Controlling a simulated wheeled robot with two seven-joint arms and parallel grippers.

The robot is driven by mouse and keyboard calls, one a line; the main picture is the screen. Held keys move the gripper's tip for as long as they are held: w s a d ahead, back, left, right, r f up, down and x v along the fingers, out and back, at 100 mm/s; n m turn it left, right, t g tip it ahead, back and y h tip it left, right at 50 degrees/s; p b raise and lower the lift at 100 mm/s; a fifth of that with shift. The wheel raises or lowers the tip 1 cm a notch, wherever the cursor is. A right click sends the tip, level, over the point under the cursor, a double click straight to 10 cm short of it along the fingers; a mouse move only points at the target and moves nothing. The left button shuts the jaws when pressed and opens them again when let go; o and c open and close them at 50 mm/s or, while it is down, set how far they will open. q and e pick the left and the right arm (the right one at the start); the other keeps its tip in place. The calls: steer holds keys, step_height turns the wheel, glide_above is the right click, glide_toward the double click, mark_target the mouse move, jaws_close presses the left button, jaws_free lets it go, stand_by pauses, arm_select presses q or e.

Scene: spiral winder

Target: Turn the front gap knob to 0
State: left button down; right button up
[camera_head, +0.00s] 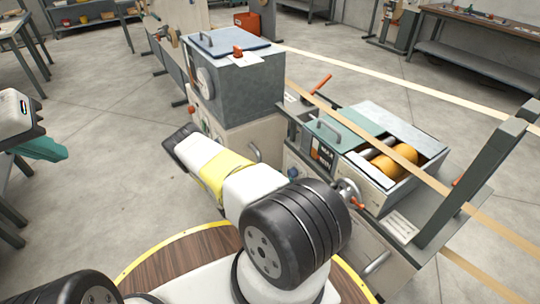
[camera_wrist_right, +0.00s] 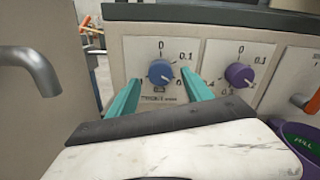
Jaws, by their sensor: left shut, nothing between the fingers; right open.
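In the right wrist view a blue knob (camera_wrist_right: 160,70) sits on a beige panel, with a dial scale around it. A light mark shows on its lower right side; the 0 is at the top. A purple knob (camera_wrist_right: 240,75) with a similar scale is to its right. The small label below is not legible, so I cannot tell which is named front gap. My right gripper (camera_wrist_right: 160,88) is open, its teal fingers on either side of the blue knob; contact is unclear. My left gripper (camera_head: 42,150) is shut and empty at the far left.
A metal handle (camera_wrist_right: 32,70) stands close on the left in the right wrist view. An orange lever (camera_wrist_right: 303,103) and a purple ring (camera_wrist_right: 305,145) are at the right. The winder (camera_head: 405,130) with orange rollers shows in the head view, beside a grey machine (camera_head: 245,90).

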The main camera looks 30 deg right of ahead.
mark_target(289, 174)
steer(key=shift+w+d, duration=0.2)
steer(key=shift+d, duration=1.75)
jaws_close()
